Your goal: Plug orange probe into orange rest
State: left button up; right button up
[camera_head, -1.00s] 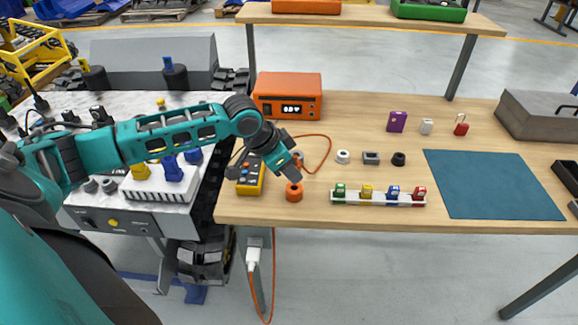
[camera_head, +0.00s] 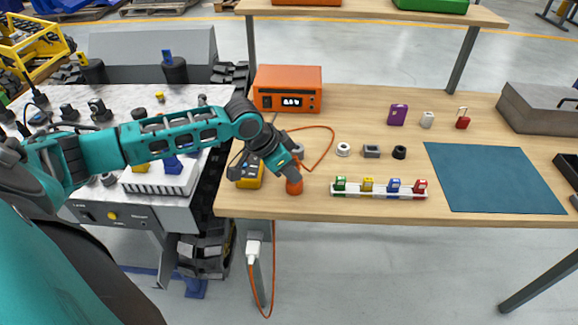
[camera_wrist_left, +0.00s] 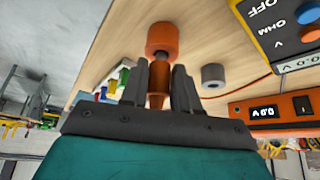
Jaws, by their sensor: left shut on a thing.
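The orange rest (camera_head: 294,188) is a short round block near the table's front edge; the left wrist view shows it (camera_wrist_left: 162,38) just beyond my fingertips. My left gripper (camera_head: 291,174) is right above the rest. It is shut on the orange probe (camera_wrist_left: 157,98), which sits between the two fingers and is lined up with the rest. The probe's dark tip meets the rest or is very close to it. I cannot tell how far it is in. My right gripper is out of view.
A yellow multimeter (camera_head: 249,176) stands just left of the gripper. An orange bench unit (camera_head: 287,91) is behind, with an orange cable (camera_head: 329,150) looping nearby. The teal mat (camera_head: 492,178) is bare.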

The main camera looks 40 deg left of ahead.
pick_arm(q)
jog(key=shift+s+f, duration=0.1)
jog(key=shift+f, duration=0.7)
jog(key=o, duration=1)
jog(key=shift+s, duration=0.1)
jog(key=shift+o, duration=0.5)
jog(key=shift+w+f, duration=0.1)
jog(key=shift+w, duration=0.1)
jog(key=v, duration=1.3)
jog(key=shift+p, duration=0.45)
